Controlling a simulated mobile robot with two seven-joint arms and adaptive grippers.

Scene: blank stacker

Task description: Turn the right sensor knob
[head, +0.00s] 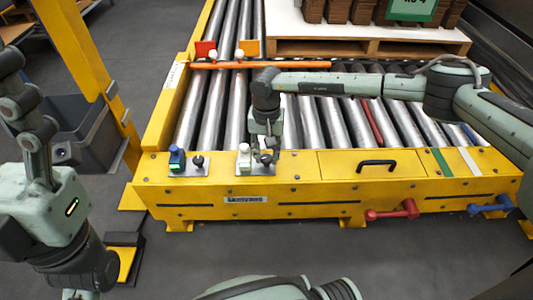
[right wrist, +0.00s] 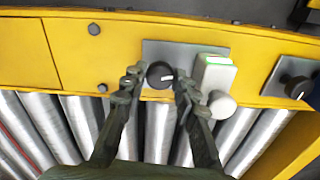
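The right sensor knob (right wrist: 160,74) is black with a white mark and sits on a grey plate beside a white sensor with a green top (right wrist: 213,74). In the head view this sensor (head: 244,160) is on the yellow front panel, with the knob partly hidden by my gripper. My right gripper (right wrist: 160,84) points down at the knob, one finger on each side, with small gaps visible; contact is unclear. My left gripper (head: 25,115) is raised at the left edge of the head view, away from the panel; its opening is unclear.
The left sensor (head: 177,159) is blue, with its own black knob (head: 198,161). A black handle (head: 377,164), a red lever (head: 392,211) and a blue lever (head: 491,206) are on the front. Steel rollers, an orange bar (head: 310,65) and a pallet (head: 370,46) lie behind.

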